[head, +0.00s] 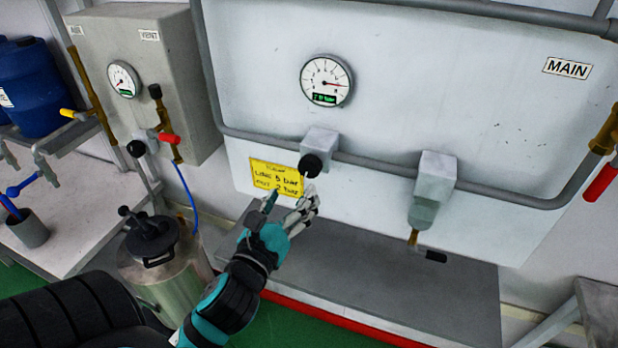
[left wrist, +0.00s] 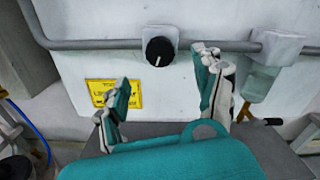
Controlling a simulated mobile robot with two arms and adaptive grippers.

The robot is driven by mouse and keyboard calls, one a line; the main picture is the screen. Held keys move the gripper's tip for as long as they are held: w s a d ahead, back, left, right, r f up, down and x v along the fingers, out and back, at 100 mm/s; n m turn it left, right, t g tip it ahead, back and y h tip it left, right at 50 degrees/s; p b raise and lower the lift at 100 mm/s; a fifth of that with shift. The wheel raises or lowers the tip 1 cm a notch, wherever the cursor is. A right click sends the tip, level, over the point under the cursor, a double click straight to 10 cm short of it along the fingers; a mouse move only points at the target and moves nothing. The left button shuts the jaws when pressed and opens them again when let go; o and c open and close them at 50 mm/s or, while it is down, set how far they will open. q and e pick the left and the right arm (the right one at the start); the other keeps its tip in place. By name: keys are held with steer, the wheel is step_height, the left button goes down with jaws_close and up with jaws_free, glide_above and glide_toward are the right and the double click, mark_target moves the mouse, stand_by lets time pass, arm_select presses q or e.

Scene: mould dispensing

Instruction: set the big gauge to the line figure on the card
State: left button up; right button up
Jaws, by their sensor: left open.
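The big gauge (head: 326,80) is on the large white panel. Its red needle points right, and its green display seems to read between 7 and 8 bar, the last digit blurred. A yellow card (head: 262,181) below it appears to read line 5 bar and pot 2 bar; it also shows in the left wrist view (left wrist: 100,99). A black round knob (head: 311,165) sits on a grey block under the gauge; in the left wrist view the knob (left wrist: 159,50) has a white mark pointing down. My left gripper (head: 292,196) is open and empty, below the knob and apart from it.
A grey pipe (head: 375,163) crosses the panel beside the knob. A grey fitting (head: 431,185) with a small tap stands to the right. A smaller gauge (head: 124,80) and red-handled valve are on the left box. A metal pot (head: 172,275) stands lower left.

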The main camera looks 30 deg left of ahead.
mark_target(308, 170)
arm_select(q)
steer(key=b+x, duration=0.3)
steer(key=b, duration=0.1)
steer(key=shift+w+f, duration=0.25)
steer(key=shift+w, duration=0.15)
steer(key=x, duration=0.3)
steer(key=p+x, duration=0.1)
steer(key=x, duration=0.1)
steer(key=shift+w+a+r, duration=0.1)
steer(key=shift+w+r, duration=0.2)
steer(key=c, duration=1.2)
